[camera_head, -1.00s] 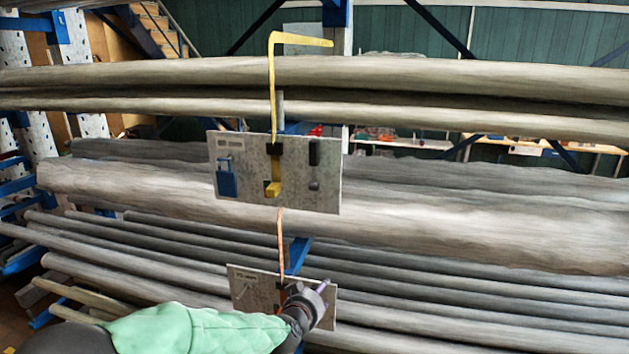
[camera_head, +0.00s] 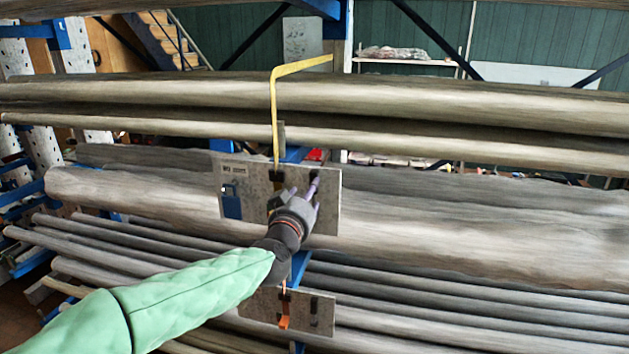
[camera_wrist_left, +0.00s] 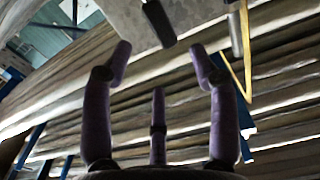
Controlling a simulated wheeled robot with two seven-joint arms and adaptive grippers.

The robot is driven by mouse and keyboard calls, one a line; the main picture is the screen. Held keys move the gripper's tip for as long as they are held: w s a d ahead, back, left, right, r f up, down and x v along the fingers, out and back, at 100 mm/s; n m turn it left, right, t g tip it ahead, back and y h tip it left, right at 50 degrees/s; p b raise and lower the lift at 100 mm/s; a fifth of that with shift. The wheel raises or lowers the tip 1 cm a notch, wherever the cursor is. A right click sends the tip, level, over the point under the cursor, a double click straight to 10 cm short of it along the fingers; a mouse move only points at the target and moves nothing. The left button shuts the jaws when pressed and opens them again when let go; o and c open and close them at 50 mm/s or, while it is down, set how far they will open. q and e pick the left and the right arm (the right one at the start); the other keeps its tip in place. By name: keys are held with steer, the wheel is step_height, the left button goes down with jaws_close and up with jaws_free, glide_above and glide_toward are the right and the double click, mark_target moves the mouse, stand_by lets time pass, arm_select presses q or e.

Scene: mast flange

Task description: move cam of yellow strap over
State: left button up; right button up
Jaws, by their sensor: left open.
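The yellow strap (camera_head: 274,110) hangs from a bend near the top, in front of the pipes, down to the upper grey plate (camera_head: 330,205). Its black buckle (camera_head: 276,176) shows at the plate; the yellow cam below is hidden behind my gripper. My left gripper (camera_head: 300,190) is open and empty in front of this plate, its fingers towards the black bar at the plate's right. In the left wrist view the open fingers (camera_wrist_left: 159,58) point at the plate (camera_wrist_left: 115,15) and a black bar (camera_wrist_left: 158,22); the yellow strap (camera_wrist_left: 240,75) is at right. My right gripper is out of view.
A blue padlock-like piece (camera_head: 231,204) sits on the upper plate's left. A lower plate (camera_head: 258,303) carries an orange cam (camera_head: 284,322) and a black bar (camera_head: 314,313). Long pipes (camera_head: 480,215) lie on racks on both sides, behind the plates.

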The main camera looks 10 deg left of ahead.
arm_select(q)
steer(key=w+p, duration=0.1)
steer(key=w, duration=0.6)
steer(key=shift+w, duration=0.15)
jaws_close()
